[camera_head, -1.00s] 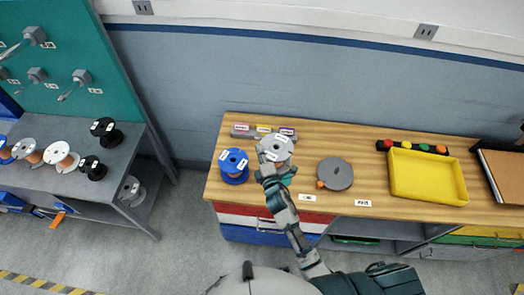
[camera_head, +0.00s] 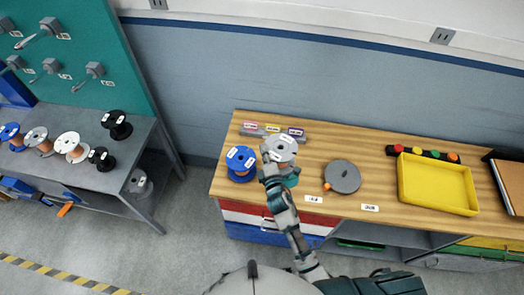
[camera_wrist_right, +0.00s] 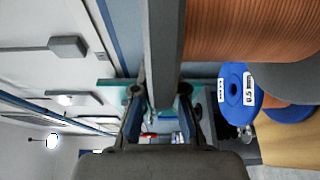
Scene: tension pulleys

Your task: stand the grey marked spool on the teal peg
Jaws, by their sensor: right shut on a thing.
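The grey spool (camera_head: 283,148) has white labels on its flange and is held above the left part of the wooden bench, just right of the blue spool. My right gripper (camera_head: 278,175) is shut on it from the front. In the right wrist view, the gripper (camera_wrist_right: 162,100) has the grey flange (camera_wrist_right: 164,45) between its teal-tipped fingers, with copper winding (camera_wrist_right: 240,30) beside it. Grey fittings (camera_head: 50,66) stick out of the teal panel (camera_head: 85,30) at the left. My left gripper is not in view.
A blue spool (camera_head: 241,160) stands close by on the bench. A grey disc (camera_head: 343,177) with an orange part lies to the right, before a yellow tray (camera_head: 437,184). Several spools stand on the grey table (camera_head: 100,178) at left. A floor gap separates bench and table.

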